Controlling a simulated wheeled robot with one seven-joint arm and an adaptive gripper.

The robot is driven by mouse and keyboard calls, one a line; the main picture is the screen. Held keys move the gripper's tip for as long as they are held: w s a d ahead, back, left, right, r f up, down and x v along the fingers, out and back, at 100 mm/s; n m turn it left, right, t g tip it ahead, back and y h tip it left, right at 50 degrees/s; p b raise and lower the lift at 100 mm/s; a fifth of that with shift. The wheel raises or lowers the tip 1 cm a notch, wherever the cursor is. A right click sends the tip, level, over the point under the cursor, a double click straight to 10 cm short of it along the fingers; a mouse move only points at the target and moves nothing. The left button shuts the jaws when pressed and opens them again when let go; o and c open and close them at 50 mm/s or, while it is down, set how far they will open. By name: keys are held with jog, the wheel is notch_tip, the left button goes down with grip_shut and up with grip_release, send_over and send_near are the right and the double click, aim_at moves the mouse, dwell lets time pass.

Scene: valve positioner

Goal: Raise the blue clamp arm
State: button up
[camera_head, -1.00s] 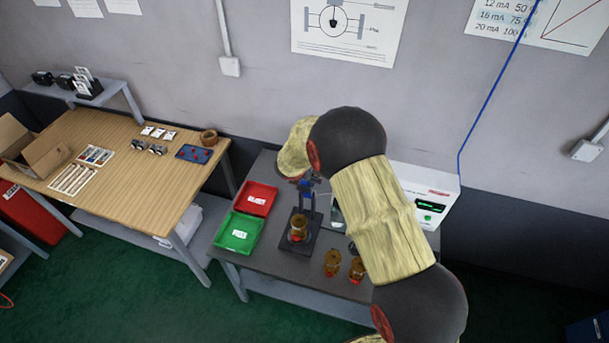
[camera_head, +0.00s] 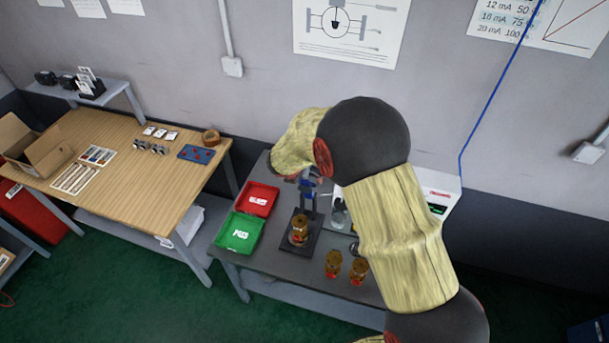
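The blue clamp arm (camera_head: 308,185) shows as a small blue part at the top of a dark upright fixture on the grey bench. The fixture's black base plate (camera_head: 313,238) holds a brass-coloured part (camera_head: 299,228) that stands below the clamp. My arm reaches in from the lower right and bends over the back of the bench, its end section just above and behind the clamp. My gripper is not clearly visible; it is hidden behind or beneath my arm. I cannot tell whether anything touches the clamp.
A red tray (camera_head: 260,194) and a green tray (camera_head: 238,234) sit left of the fixture. Two brass parts stand to its right, one of them here (camera_head: 333,264). A white instrument (camera_head: 440,190) is partly behind my arm. A wooden table (camera_head: 130,185) stands at left.

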jog(key=v, duration=0.4)
jog(key=shift+c, duration=0.3)
